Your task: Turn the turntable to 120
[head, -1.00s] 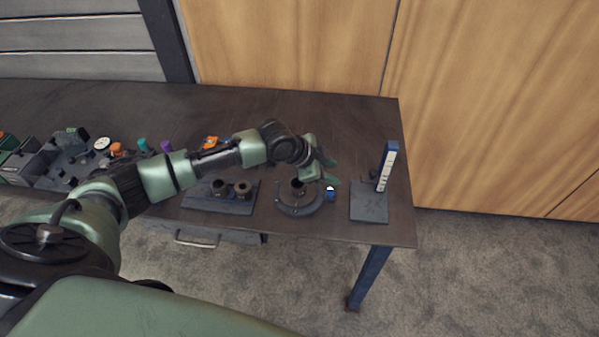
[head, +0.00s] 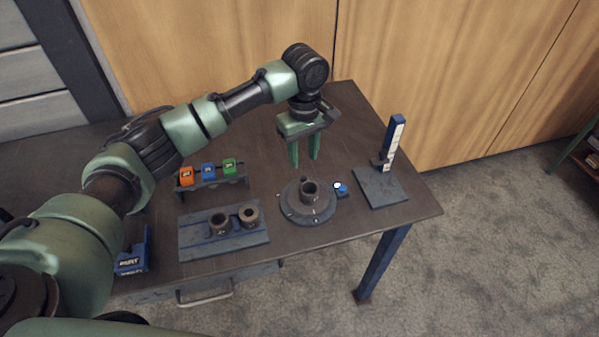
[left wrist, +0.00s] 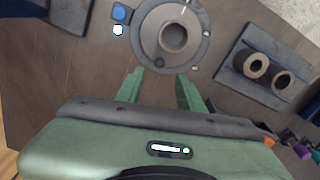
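My right gripper is not in view.
A blue plate (head: 190,239) with two short pipe pieces lies left of the turntable. A rack (head: 208,183) with orange, blue and green blocks is behind it. A grey plate with an upright scale (head: 393,145) stands right. The back of the table is clear.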

